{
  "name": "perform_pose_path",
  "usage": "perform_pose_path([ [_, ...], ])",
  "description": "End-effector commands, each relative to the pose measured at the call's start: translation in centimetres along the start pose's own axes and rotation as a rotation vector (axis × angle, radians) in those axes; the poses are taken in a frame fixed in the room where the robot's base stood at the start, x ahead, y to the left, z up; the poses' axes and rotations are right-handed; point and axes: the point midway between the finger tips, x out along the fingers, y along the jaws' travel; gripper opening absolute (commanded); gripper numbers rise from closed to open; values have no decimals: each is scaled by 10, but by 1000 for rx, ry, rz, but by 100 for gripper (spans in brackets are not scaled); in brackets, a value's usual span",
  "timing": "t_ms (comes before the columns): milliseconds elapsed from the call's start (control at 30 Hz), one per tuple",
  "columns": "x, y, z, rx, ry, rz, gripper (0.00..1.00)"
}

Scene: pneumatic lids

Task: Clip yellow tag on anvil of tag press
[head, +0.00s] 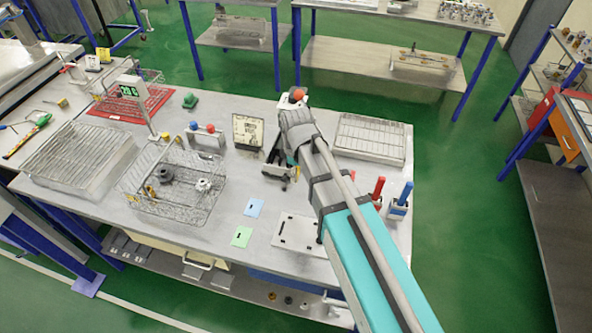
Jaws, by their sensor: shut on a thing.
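My gripper (279,172) is low over the middle of the workbench (160,203), just right of a beige box-like device (248,131). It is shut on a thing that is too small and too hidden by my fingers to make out. A stand with a blue and a red knob (205,136) is left of the beige device.
A wire basket (172,193) with dark and metal parts stands left of centre. Blue (254,208) and green (242,236) cards lie flat in front. A white plate (298,233) and red and blue-handled tools (400,200) are at the right. A wire rack (371,136) lies behind my arm.

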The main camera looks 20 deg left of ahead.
Motion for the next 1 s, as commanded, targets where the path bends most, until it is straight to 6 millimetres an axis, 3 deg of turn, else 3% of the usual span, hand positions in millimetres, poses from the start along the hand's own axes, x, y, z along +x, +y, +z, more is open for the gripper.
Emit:
perform_pose_path([
  [167,1,2,-1,0,0,0,29],
  [367,7,22,-14,0,0,0,29],
  [800,34,113,-75,-1,0,0,29],
  [1000,40,135,-90,-1,0,0,29],
])
